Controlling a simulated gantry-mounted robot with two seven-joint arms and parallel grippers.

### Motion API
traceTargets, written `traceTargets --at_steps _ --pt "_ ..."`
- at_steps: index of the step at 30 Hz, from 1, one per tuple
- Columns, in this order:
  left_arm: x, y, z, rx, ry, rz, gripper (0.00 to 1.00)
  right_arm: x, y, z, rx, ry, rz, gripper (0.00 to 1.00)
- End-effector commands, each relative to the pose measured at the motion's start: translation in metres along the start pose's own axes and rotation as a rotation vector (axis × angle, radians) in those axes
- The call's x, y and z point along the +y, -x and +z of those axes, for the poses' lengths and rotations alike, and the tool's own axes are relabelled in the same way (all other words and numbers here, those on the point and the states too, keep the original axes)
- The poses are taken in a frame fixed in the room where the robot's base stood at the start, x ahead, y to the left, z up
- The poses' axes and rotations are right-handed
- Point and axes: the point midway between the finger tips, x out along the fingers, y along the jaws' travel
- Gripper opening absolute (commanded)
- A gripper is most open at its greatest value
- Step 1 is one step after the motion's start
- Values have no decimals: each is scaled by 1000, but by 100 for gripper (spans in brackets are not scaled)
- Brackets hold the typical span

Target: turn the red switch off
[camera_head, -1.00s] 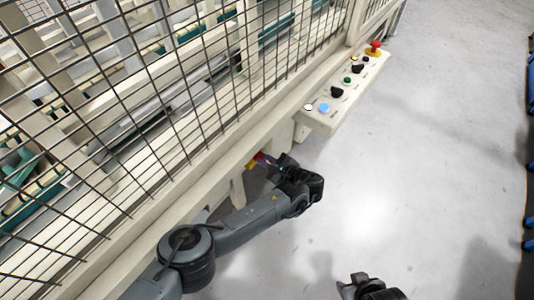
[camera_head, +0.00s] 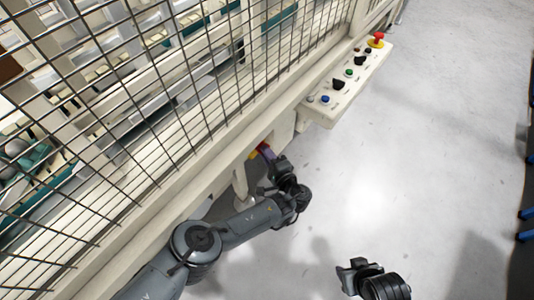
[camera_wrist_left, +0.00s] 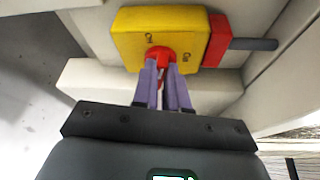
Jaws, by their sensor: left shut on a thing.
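The red switch (camera_wrist_left: 160,55) is a rotary knob on a yellow plate (camera_wrist_left: 130,35), which has lettering on both sides of the knob. In the left wrist view my left gripper's (camera_wrist_left: 163,78) two purple fingers are shut on the knob, one on each side. The fingers hide part of the knob, so its exact angle is hard to tell. In the head view the yellow plate (camera_head: 254,154) and my left gripper (camera_head: 268,152) show small, low on the cream frame. My right gripper (camera_head: 356,270) is at the bottom, away from the switch; its jaws are unclear.
A cream control panel (camera_head: 322,113) with several buttons and a red emergency knob (camera_head: 377,38) juts out above right of the switch. Wire mesh fencing (camera_head: 130,110) fills the left. A grey rod (camera_wrist_left: 255,44) sticks out beside the yellow plate. Open floor (camera_head: 420,170) lies right.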

Motion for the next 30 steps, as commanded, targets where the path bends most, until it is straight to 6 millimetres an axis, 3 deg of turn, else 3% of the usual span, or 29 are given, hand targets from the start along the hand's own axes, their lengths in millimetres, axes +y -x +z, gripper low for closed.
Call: traceTargets --at_steps 12,30 --pt "4 0 -1 -1 199 -82 0 -1 -11 4 0 -3 -2 43" --pt "3 0 0 -3 233 -95 0 1 -12 4 -1 5 4 43"
